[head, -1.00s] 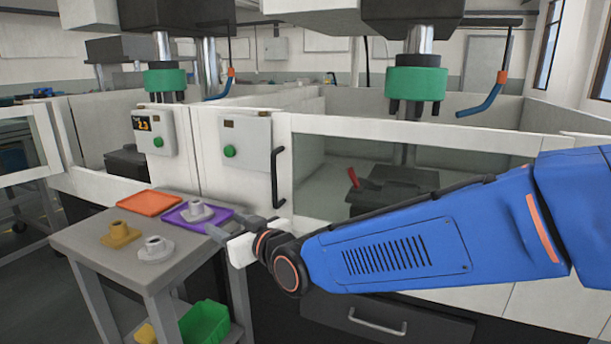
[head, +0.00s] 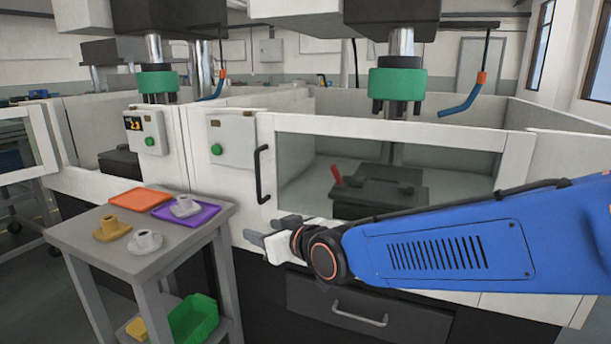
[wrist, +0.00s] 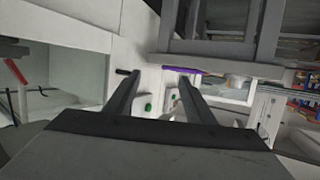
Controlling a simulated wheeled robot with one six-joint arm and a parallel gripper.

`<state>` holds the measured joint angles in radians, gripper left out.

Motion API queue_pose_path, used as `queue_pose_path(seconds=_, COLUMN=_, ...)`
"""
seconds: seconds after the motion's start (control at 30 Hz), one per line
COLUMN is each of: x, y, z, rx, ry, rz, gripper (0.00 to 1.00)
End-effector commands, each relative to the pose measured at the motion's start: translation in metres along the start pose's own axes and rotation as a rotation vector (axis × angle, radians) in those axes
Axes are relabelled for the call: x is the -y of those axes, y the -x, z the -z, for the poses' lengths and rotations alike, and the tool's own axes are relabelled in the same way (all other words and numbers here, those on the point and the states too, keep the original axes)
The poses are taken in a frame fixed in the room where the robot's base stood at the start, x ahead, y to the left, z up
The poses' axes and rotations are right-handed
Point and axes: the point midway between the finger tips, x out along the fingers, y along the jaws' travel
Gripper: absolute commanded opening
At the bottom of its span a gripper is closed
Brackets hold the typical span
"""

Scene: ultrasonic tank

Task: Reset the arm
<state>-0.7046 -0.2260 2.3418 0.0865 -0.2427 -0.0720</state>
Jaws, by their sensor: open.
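My gripper (head: 263,229) is in front of the white tank cabinet, to the right of the grey side table (head: 75,238), apart from it. Its two fingers stand apart with nothing between them, as the wrist view (wrist: 155,82) also shows. My blue arm reaches in from the right. In the head view a grey flanged part (head: 184,206) rests on the purple tray (head: 212,215). A second grey flanged part (head: 146,242) and a tan one (head: 110,229) sit on the bare tabletop.
An orange tray (head: 140,199) lies at the table's back. A green bin (head: 194,318) and a yellow piece (head: 137,328) are on the lower shelf. The tank's black door handle (head: 262,175) juts out near my gripper. A red handle (head: 336,174) shows behind the glass.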

Motion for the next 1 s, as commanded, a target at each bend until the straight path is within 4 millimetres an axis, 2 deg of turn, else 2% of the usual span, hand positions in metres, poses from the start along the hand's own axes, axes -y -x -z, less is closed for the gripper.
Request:
queue_pose_path(seconds=0.17, x=-0.045, y=0.034, z=-0.020, rx=0.092, ry=-0.029, rz=-0.069, gripper=0.49)
queue_pose_path(seconds=0.27, x=-0.077, y=0.064, z=-0.039, rx=0.170, ry=-0.056, rz=-0.122, gripper=0.49)
queue_pose_path(seconds=0.4, x=-0.116, y=0.114, z=-0.073, rx=0.291, ry=-0.105, rz=-0.203, gripper=0.49)
queue_pose_path(seconds=0.5, x=-0.137, y=0.153, z=-0.097, rx=0.375, ry=-0.147, rz=-0.258, gripper=0.49)
queue_pose_path(seconds=0.6, x=-0.152, y=0.194, z=-0.123, rx=0.459, ry=-0.194, rz=-0.313, gripper=0.49)
queue_pose_path(seconds=0.73, x=-0.163, y=0.248, z=-0.158, rx=0.567, ry=-0.264, rz=-0.382, gripper=0.49)
queue_pose_path(seconds=0.9, x=-0.162, y=0.313, z=-0.200, rx=0.698, ry=-0.361, rz=-0.461, gripper=0.49)
queue_pose_path(seconds=1.0, x=-0.157, y=0.342, z=-0.218, rx=0.755, ry=-0.408, rz=-0.494, gripper=0.49)
